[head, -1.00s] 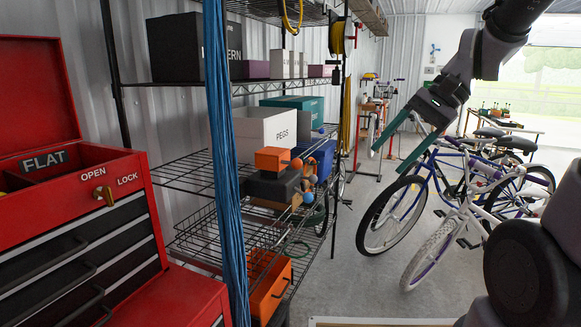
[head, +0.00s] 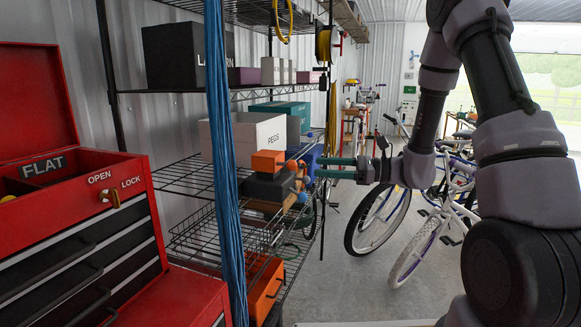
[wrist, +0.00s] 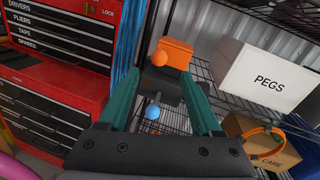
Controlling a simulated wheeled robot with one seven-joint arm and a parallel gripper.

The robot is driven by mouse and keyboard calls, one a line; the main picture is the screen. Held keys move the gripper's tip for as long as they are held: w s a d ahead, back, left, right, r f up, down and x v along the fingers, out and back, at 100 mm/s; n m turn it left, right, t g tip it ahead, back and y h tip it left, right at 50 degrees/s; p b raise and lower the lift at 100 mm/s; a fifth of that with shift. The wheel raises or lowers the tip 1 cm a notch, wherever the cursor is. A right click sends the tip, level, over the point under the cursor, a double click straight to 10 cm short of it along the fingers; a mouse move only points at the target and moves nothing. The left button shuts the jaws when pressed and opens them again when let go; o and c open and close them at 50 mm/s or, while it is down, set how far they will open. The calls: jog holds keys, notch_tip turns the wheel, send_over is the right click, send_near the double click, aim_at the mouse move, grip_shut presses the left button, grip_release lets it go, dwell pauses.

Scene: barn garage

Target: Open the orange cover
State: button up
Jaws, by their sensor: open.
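A small orange block-shaped cover (head: 266,162) with an orange ball knob sits on a dark box (head: 268,187) on the middle wire shelf. In the wrist view the orange cover (wrist: 176,52) is beyond the fingertips, and the dark box (wrist: 166,84) shows between the fingers. A blue ball knob (wrist: 152,112) on a short stem shows between the fingers too. My gripper (head: 319,167) has green fingers pointing left at the shelf, to the right of the orange cover and apart from it. It also shows in the wrist view (wrist: 159,76), open and empty.
A white PEGS box (head: 262,134) stands behind the dark box. Another orange box (head: 264,292) is on the lower shelf. Blue cables (head: 222,170) hang in front of the rack. A red tool chest (head: 80,210) stands at left, bicycles (head: 375,220) at right. The floor between is clear.

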aim_at(292, 163)
jog(key=a, duration=0.3)
jog(key=w+a, duration=0.1)
jog(key=a, duration=0.5)
jog(key=shift+w, duration=0.15)
grip_shut()
dwell(1.0)
